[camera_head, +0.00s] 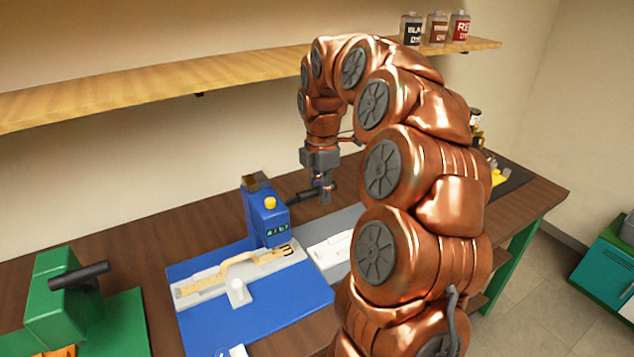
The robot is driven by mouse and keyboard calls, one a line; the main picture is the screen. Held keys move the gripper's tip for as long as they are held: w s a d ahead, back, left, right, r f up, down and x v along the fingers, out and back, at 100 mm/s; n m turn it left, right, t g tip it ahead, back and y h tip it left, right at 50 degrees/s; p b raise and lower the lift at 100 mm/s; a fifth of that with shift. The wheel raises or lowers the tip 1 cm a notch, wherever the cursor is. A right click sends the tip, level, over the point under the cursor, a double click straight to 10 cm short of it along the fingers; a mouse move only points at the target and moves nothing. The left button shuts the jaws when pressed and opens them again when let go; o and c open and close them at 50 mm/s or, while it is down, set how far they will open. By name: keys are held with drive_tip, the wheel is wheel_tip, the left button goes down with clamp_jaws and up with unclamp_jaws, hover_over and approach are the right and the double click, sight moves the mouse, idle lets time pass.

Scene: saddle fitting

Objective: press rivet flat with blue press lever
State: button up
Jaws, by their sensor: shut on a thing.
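My gripper (325,194) points down over the bench and is shut on the lever's dark end. A tan strap (223,270) lies on a light plate (205,287) on the press's blue base (298,302), its far end near the press. The rivet is too small or hidden to make out.
A green press (55,300) with a dark handle stands at the left. A grey tray (340,262) with white pieces lies right of the blue base. A wooden shelf (150,84) with dye bottles (437,29) runs above the bench. My arm hides part of the right side.

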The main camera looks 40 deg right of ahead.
drive_tip(key=shift+s+f, duration=0.2)
drive_tip(key=shift+f, duration=0.05)
drive_tip(key=shift+s+f, duration=0.1)
